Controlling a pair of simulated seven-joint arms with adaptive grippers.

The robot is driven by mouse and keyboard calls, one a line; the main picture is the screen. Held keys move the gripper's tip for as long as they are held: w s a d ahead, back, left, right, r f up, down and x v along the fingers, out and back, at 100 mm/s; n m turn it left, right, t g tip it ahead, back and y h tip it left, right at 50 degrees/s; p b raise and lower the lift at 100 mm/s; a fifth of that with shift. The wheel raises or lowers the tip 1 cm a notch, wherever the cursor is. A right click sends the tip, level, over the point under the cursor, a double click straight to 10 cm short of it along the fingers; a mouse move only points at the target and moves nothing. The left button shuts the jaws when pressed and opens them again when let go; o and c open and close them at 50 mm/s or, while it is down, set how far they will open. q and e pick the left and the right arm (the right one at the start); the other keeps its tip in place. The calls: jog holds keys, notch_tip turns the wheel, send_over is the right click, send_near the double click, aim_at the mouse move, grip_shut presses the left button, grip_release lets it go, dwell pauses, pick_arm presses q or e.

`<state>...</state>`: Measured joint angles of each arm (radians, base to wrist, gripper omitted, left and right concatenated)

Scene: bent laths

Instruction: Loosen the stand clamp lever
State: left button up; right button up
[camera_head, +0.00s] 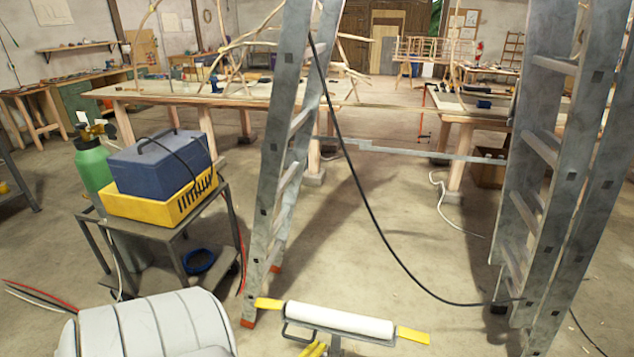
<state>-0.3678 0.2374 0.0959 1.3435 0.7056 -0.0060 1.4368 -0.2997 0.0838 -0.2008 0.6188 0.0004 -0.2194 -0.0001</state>
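A roller stand with a white roller (340,318) in a dark metal frame stands at the bottom centre of the head view. Yellow tabs (412,334) stick out at its two ends. A short post (334,348) under the roller is cut off by the bottom edge. A yellow ridged piece (313,350) shows beside the post; I cannot tell what it is. No clamp lever can be clearly made out; the lower part of the stand is out of view. Neither of my grippers is in view.
A ladder (283,180) rises just behind the stand, another (560,150) at right. A black cable (372,215) hangs between them. At left are a cart (170,222) with a yellow crate (150,205) and blue box (160,162), a green bottle (92,165), and a pale padded object (150,328).

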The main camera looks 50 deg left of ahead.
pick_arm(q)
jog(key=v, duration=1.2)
